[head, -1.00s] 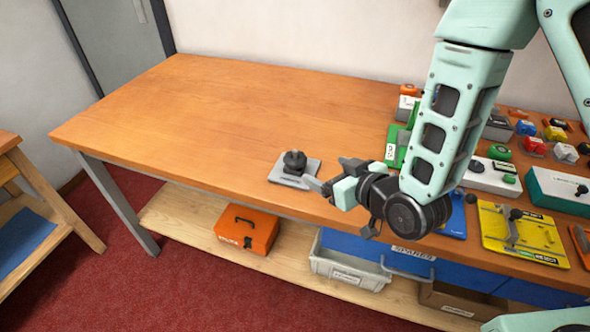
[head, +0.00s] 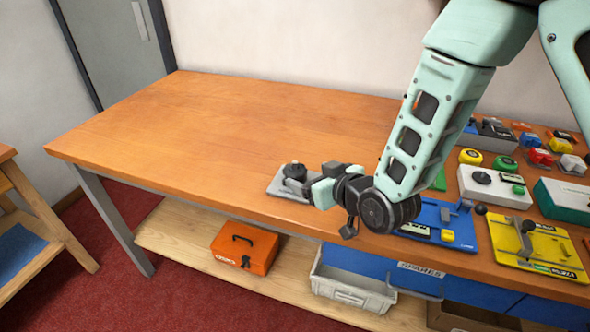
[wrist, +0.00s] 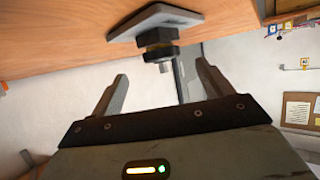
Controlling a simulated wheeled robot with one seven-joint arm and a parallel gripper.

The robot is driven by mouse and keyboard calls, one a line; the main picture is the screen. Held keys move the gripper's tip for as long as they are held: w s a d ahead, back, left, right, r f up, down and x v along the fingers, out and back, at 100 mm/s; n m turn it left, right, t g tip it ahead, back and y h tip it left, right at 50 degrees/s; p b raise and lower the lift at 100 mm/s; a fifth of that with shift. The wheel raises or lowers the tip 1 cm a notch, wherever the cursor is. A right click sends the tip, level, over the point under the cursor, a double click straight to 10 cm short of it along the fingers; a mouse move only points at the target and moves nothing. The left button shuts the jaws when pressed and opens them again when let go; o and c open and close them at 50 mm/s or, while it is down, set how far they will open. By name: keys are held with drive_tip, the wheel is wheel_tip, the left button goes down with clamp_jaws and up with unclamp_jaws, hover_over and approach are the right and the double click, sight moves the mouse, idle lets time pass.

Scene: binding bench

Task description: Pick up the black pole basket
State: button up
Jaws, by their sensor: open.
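The black pole basket (head: 294,171) stands on a grey plate (head: 277,188) near the front edge of the bench. In the wrist view the black part (wrist: 158,44) sticks out from its grey plate (wrist: 150,20), with a narrower metal end. My gripper (head: 308,184) is at the right side of the black part, low over the bench. In the wrist view my gripper (wrist: 160,85) has its two fingers apart with nothing between them, and the black part shows beyond the gap. The head view does not show clearly whether the fingers touch it.
The bench top (head: 200,120) is clear to the left and behind. A blue board (head: 445,222), a yellow board (head: 540,245) and a white box (head: 495,187) lie to the right. An orange toolbox (head: 245,248) and grey bin (head: 350,290) sit on the lower shelf.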

sight(300, 172)
drive_tip(key=p+x, duration=0.1)
drive_tip(key=x, duration=0.3)
drive_tip(key=shift+a, duration=0.25)
drive_tip(key=c, duration=1.1)
drive_tip(key=shift+o, duration=0.2)
